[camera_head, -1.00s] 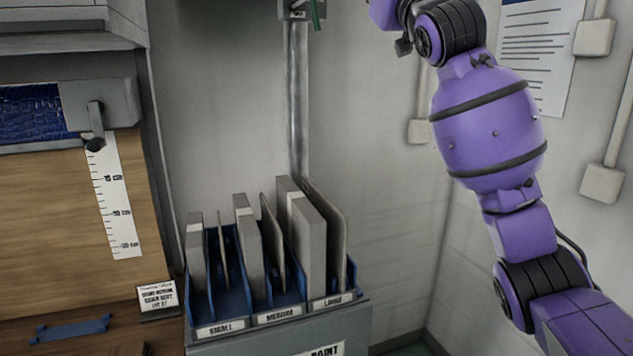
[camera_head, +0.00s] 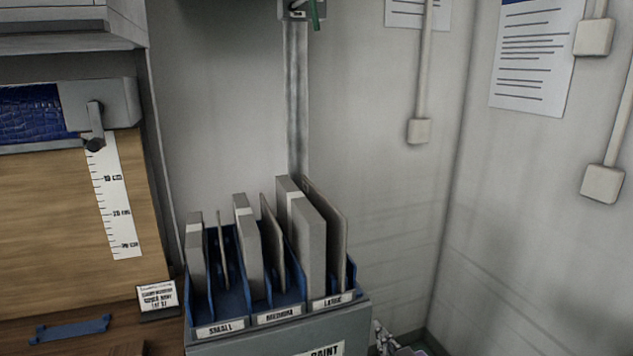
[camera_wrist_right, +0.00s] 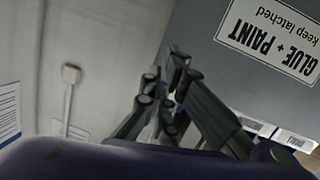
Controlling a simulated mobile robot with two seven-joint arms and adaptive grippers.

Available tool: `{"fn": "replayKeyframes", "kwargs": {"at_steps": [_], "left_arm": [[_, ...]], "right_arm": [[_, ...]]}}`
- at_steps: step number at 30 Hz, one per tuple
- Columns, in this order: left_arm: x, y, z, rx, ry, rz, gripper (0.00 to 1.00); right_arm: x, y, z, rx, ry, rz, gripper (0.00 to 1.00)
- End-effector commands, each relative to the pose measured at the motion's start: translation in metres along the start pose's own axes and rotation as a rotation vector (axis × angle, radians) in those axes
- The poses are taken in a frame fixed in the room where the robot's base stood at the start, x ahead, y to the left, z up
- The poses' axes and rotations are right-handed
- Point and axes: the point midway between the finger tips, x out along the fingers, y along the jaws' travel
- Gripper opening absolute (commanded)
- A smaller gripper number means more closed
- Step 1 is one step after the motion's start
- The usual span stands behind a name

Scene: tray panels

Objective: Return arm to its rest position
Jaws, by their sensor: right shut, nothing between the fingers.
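My right gripper (camera_head: 382,335) shows only as a small part at the bottom edge of the head view, just right of the grey cabinet (camera_head: 270,342). In the right wrist view my right gripper (camera_wrist_right: 168,92) is shut, with nothing between its dark fingers. The cabinet's grey face, with its upside-down "GLUE + PAINT" label (camera_wrist_right: 268,40), stands beyond and to the right of the fingers there. Most of my right arm is out of the head view. My left gripper is not in view.
On the cabinet, a blue rack (camera_head: 233,306) labelled small, medium and large holds several upright grey panels (camera_head: 309,238). A wooden board with a ruler (camera_head: 116,205) is at left. A small sign (camera_head: 158,297) stands by the rack. The right wall has conduit boxes (camera_head: 602,184).

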Motion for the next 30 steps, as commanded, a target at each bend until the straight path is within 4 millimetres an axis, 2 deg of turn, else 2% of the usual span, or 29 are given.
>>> {"fn": "replayKeyframes", "kwargs": {"at_steps": [1, 6, 9, 12, 15, 18, 21, 30], "left_arm": [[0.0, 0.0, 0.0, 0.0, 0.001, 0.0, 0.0], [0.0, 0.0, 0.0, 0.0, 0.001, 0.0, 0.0], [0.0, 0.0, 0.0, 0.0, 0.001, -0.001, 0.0], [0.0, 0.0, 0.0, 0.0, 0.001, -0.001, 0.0], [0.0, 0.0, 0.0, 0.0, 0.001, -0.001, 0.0], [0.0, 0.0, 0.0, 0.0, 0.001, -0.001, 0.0], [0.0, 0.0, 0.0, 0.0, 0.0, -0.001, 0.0], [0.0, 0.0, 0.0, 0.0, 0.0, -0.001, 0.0]], "right_arm": [[-0.022, -0.007, 0.039, 0.022, -0.058, 0.004, 0.0], [-0.097, -0.03, 0.144, 0.094, -0.233, 0.022, 0.0], [-0.148, -0.044, 0.198, 0.141, -0.342, 0.035, 0.0], [-0.197, -0.057, 0.242, 0.183, -0.439, 0.049, 0.0], [-0.236, -0.067, 0.273, 0.212, -0.515, 0.062, 0.0], [-0.263, -0.071, 0.291, 0.227, -0.564, 0.071, 0.0], [-0.276, -0.073, 0.299, 0.232, -0.587, 0.075, 0.0], [-0.277, -0.073, 0.3, 0.232, -0.589, 0.075, 0.0]]}}
